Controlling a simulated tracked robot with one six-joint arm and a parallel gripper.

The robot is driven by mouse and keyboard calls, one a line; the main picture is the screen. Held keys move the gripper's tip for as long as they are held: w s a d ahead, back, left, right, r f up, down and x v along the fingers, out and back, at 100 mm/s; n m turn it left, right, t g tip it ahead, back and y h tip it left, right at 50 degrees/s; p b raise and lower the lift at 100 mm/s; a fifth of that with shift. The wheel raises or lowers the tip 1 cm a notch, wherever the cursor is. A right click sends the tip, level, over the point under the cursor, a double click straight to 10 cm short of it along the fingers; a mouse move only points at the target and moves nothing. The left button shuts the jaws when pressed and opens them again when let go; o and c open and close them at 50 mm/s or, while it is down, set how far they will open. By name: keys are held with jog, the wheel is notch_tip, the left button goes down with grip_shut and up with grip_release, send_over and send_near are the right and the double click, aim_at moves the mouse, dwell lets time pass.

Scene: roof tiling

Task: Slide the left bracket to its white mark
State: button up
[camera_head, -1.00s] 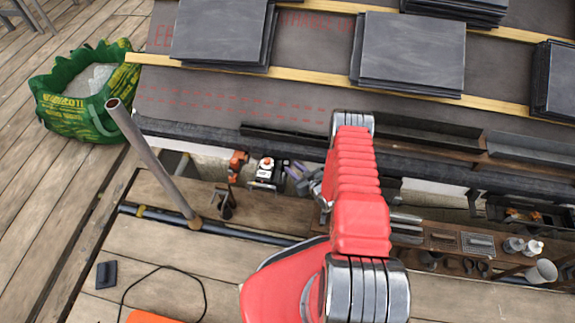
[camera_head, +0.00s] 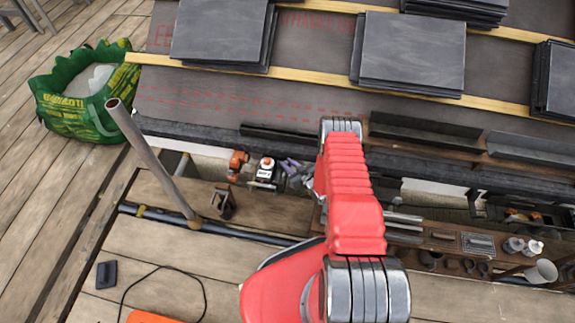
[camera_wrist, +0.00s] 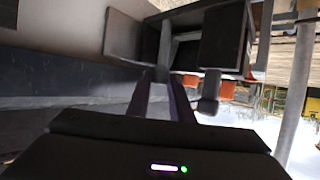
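My gripper (camera_head: 289,166) reaches down past the eave edge in the head view, left of my red forearm and small in the picture. In the wrist view its two dark, purplish fingers (camera_wrist: 166,95) point forward with a narrow gap between them. A dark frame-like piece (camera_wrist: 165,45) stands straight beyond the tips; it may be the left bracket, but I cannot tell whether the fingers touch or hold it. In the head view another dark upright piece (camera_head: 474,201) shows under the eave at right, possibly a bracket. I cannot make out the white mark for certain.
An orange tool (camera_head: 237,162) and a black-and-white device (camera_head: 266,173) lie close left of my gripper. A slanted metal pole (camera_head: 152,163) stands further left. Dark gutter lengths (camera_head: 425,137) lie along the eave. Slate stacks (camera_head: 410,52) rest on the roof.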

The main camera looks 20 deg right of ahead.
grip_shut()
jog(key=shift+d, duration=0.1)
jog(key=s+d, duration=0.2)
jog(key=d, duration=0.1)
dwell(0.4)
jog(key=shift+o, duration=2.2)
grip_release()
jog(key=shift+a, duration=0.1)
